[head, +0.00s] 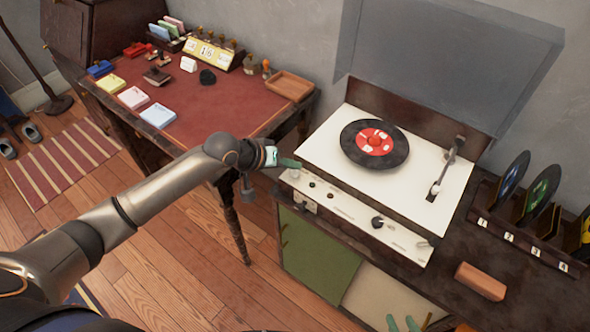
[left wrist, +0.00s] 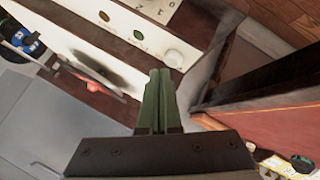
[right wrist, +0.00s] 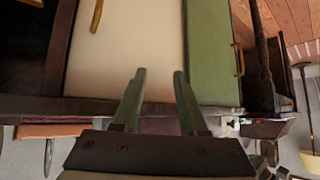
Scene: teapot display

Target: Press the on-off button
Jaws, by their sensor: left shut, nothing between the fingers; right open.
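The record player (head: 320,145) stands on a cabinet, with a white control panel (head: 350,212) along its front. At the panel's left end are a pale round button (head: 295,173), a small green one (head: 312,184) and a dark one (head: 330,195). The left wrist view shows the pale button (left wrist: 173,57), the green one (left wrist: 138,34) and a red one (left wrist: 104,16). My left gripper (head: 297,163) is shut and empty, its tips just by the pale button; I cannot tell whether they touch. My right gripper (head: 404,322) is open and empty, low before the cabinet; its fingers show in the right wrist view (right wrist: 158,80).
A black record (head: 355,152) with a red label lies on the player, tonearm (head: 446,168) at its right. The clear lid (head: 450,55) stands open behind. A brown block (head: 481,281) and a record rack (head: 530,240) are right. A desk (head: 215,110) stands left.

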